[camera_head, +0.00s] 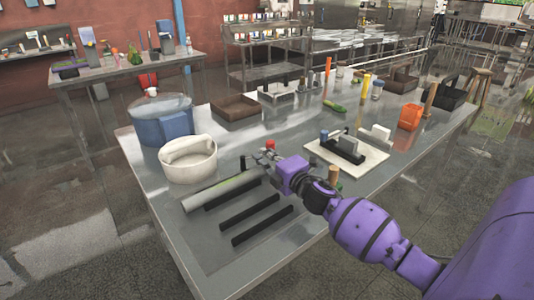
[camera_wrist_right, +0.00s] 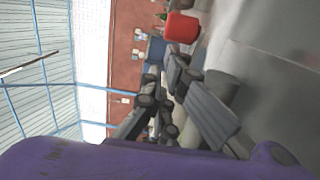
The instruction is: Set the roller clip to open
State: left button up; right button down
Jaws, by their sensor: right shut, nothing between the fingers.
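My right gripper (camera_head: 262,158) reaches in from the right over the steel table, shut and empty. Its dark fingers also show in the right wrist view (camera_wrist_right: 163,100). A small red knob (camera_head: 270,145) is just beyond the fingers in the head view; whether they touch is unclear. A larger red piece (camera_wrist_right: 182,27) shows in the right wrist view. A silver cylinder (camera_head: 222,190) lies on the table at the near left, left of the gripper. I cannot tell for certain which part is the roller clip, or its setting. My left gripper is out of view.
A white bowl (camera_head: 188,160) and a blue pot (camera_head: 150,119) stand at the left. A white board (camera_head: 370,165) with blocks is right of the gripper. A brown tray (camera_head: 236,106) and an orange container (camera_head: 410,117) stand farther back.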

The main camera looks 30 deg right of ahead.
jog(key=shift+w+d, duration=0.2)
jog(key=shift+w, duration=0.05)
jog(key=shift+w+d+r, duration=0.1)
jog(key=shift+w+d, duration=0.2)
jog(key=shift+d, duration=0.05)
jog(key=shift+w+d, duration=0.2)
jog(key=shift+w, duration=0.05)
